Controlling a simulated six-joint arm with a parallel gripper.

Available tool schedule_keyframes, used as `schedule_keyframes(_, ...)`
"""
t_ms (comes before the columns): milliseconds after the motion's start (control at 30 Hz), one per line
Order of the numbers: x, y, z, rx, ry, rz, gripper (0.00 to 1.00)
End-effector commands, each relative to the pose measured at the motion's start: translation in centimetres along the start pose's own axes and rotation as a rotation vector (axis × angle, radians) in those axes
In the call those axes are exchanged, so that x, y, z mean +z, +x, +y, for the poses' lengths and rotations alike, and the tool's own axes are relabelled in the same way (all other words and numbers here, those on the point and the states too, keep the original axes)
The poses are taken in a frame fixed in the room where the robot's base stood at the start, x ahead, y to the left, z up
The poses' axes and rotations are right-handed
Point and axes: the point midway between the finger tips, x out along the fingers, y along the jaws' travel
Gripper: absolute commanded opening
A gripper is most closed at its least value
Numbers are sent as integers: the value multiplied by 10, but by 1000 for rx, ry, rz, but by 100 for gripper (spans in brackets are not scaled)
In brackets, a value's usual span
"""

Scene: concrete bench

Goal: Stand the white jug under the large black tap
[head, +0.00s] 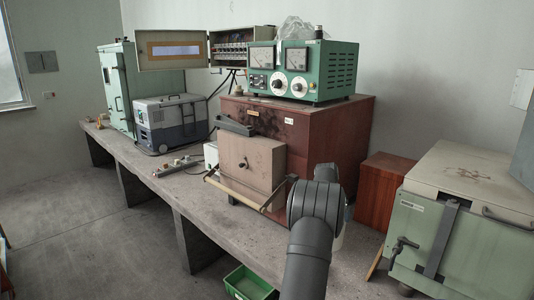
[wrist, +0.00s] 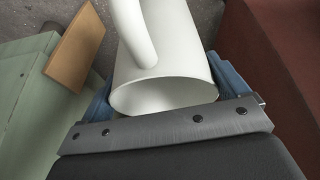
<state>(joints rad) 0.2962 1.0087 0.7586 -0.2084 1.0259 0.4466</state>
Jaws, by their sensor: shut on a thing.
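The white jug (wrist: 178,45) fills the middle of the wrist view, with its open rim towards the camera and its handle (wrist: 133,30) running along the upper left. My gripper (wrist: 158,88) is shut on it, one blue finger on each side. A black tap (head: 402,246) sticks out from the front of the green chest at the right. The jug is left of this tap and apart from it. The jug's base is hidden.
A brown wooden block (head: 384,190) stands between the large red-brown cabinet (head: 335,125) and the green chest (head: 465,230). A thin wooden board (wrist: 76,47) lies beside the chest. A tan box (head: 250,165) with a front rail is left of my arm. The bench (head: 150,185) has bare room further left.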

Motion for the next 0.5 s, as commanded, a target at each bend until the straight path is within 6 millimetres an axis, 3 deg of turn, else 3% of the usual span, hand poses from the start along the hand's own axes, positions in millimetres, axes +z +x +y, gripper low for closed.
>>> schedule_keyframes(200,68,-38,-50,-35,-93,6,53)
schedule_keyframes(500,176,-84,-88,-88,-216,11,53)
